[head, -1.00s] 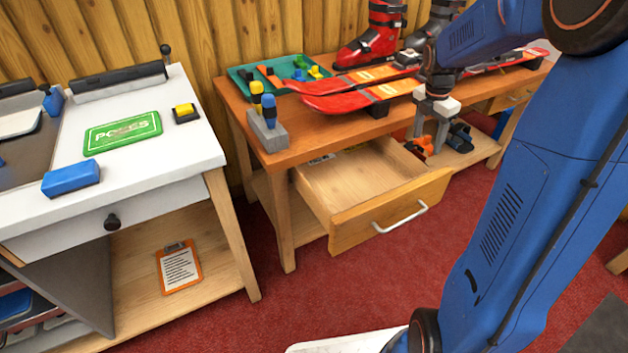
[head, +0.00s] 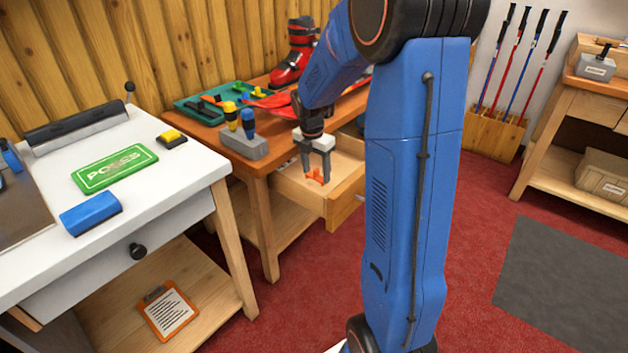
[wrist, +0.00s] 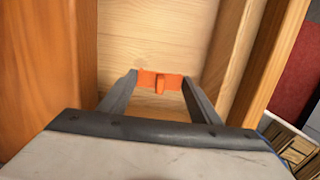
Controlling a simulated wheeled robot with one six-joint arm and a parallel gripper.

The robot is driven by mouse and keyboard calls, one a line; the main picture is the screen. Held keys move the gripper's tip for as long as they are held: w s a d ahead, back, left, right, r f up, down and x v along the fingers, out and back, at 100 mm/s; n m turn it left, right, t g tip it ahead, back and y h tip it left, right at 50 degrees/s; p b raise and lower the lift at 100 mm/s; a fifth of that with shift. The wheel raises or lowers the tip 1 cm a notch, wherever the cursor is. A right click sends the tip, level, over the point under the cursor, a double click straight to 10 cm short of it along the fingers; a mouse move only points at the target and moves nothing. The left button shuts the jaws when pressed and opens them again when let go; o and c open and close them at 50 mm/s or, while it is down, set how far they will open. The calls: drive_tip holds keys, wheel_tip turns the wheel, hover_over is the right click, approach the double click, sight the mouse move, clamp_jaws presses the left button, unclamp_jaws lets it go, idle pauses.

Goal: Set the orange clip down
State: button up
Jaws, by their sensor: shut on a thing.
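My gripper (head: 316,172) is shut on the orange clip (head: 318,177), which is a small orange piece between the two grey fingers. In the wrist view the clip (wrist: 160,81) spans between the fingertips of my gripper (wrist: 160,85). The open wooden drawer (head: 345,208) of the orange-brown bench is behind and below the clip. In the wrist view the drawer's pale floor (wrist: 155,30) lies beneath it. I cannot tell whether the clip touches the drawer floor.
A grey block with yellow and blue bottles (head: 243,145) stands on the bench near the drawer. A teal tray (head: 190,114) with small coloured pieces is behind it. The white table (head: 140,180) stands at left.

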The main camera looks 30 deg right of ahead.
sight(316, 177)
drive_tip(key=shift+f, duration=2)
drive_tip(key=shift+f, duration=0.1)
drive_tip(key=o, duration=1)
drive_tip(key=shift+o, duration=0.2)
wheel_tip(316, 177, up, 12)
drive_tip(key=a, duration=0.1)
drive_tip(key=s+a+r+m+t, duration=0.1)
drive_tip(key=s+a+r+m, duration=0.4)
drive_tip(key=s, duration=0.2)
drive_tip(key=s+a+m+t, duration=0.1)
drive_tip(key=s+a+m, duration=0.2)
drive_tip(key=s+m, duration=0.2)
drive_tip(key=s+a+m+t+y, duration=0.1)
drive_tip(key=s+a+m, duration=0.2)
drive_tip(key=s+m, duration=0.3)
drive_tip(key=s+a+m+t, duration=0.1)
drive_tip(key=s+a+m, duration=0.2)
drive_tip(key=s, duration=1)
drive_tip(key=m, duration=0.3)
drive_tip(key=shift+a+r, duration=0.25)
